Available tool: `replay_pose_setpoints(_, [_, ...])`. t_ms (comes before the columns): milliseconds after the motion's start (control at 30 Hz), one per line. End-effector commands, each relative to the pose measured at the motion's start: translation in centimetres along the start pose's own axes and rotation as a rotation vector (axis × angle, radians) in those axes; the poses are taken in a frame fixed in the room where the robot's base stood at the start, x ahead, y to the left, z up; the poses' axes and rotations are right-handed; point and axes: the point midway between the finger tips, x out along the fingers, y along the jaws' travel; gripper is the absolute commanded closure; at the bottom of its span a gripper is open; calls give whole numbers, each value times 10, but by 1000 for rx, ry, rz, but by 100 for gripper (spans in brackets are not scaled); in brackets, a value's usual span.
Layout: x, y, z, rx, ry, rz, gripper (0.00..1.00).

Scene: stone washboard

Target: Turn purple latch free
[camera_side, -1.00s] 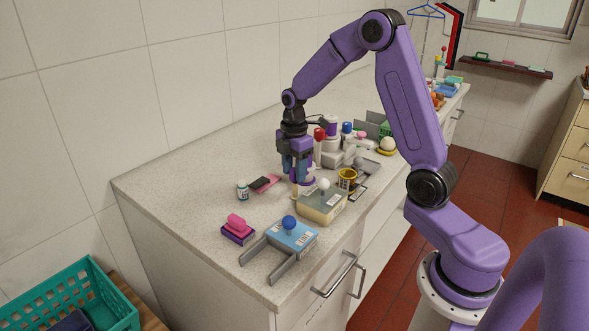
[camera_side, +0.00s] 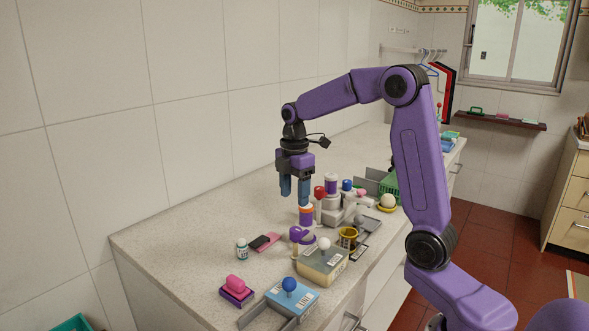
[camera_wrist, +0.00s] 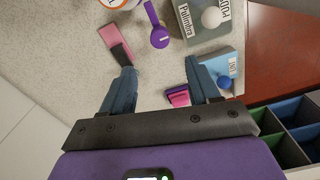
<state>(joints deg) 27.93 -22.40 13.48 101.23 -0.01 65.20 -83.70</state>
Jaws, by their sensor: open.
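The purple latch (camera_side: 298,234) is a small piece with a rounded end, low over the counter beside the beige box with a white knob. In the wrist view the latch (camera_wrist: 158,36) shows as a narrow arm ending in a round purple disc. My gripper (camera_side: 295,192) hangs above the counter, clear of the latch, with its blue fingers pointing down. In the wrist view my gripper (camera_wrist: 160,78) is open, with only bare counter between its fingers. Whether the latch is turned free cannot be told.
The beige box (camera_side: 322,265), a gold cup (camera_side: 348,238), a blue box (camera_side: 292,297) and a pink-handled block (camera_side: 236,290) crowd the front. Bare counter lies at left.

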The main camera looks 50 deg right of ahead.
Motion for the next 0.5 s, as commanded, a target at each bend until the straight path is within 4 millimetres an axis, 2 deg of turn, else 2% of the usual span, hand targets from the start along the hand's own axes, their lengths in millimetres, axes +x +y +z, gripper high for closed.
replay_pose_setpoints(33, [-12, 1, 0, 0, 1, 6, 39])
replay_pose_setpoints(200, [-41, 0, 0, 1, 0, 4, 39])
replay_pose_setpoints(333, [-56, 0, 0, 0, 0, 2, 39])
replay_pose_setpoints(500, [-64, 0, 0, 0, 0, 0, 39])
